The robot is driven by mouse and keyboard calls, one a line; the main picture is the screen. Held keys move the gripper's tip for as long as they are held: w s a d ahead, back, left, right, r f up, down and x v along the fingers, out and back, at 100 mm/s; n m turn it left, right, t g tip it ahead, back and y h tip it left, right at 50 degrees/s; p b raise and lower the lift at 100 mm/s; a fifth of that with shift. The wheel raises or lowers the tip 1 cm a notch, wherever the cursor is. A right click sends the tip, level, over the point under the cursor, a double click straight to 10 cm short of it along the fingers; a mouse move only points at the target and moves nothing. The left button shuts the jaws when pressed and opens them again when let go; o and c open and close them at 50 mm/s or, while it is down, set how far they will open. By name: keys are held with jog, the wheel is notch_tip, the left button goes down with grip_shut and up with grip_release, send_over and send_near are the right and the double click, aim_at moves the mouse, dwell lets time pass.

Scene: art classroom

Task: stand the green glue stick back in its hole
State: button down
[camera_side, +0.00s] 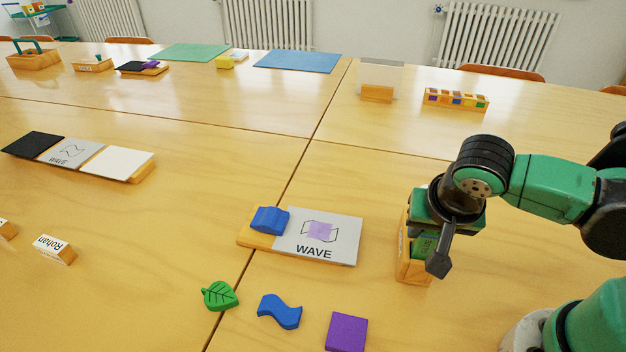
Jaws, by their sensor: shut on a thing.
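My gripper (432,240) is at the right, at the end of my green and black arm, pointing down over a wooden block (413,271). The green glue stick (421,246) shows between the fingers, with part of its label visible. My gripper is shut on it. The glue stick is at the top of the wooden block, which looks like its holder. The hole is hidden by the gripper and the stick, so I cannot tell how deep the stick sits in it.
Left of the block lies a WAVE board (335,247) with a blue piece (269,220) on it. A card stand (377,94) and a wooden rack (456,105) stand behind. The table between is clear.

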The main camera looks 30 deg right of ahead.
jog(key=shift+f, duration=0.3)
dwell(0.5)
dwell(0.3)
jog(key=shift+c, duration=2.2)
grip_release()
jog(key=shift+o, duration=1.1)
jog(key=shift+r, duration=0.15)
jog(key=shift+r, duration=2.9)
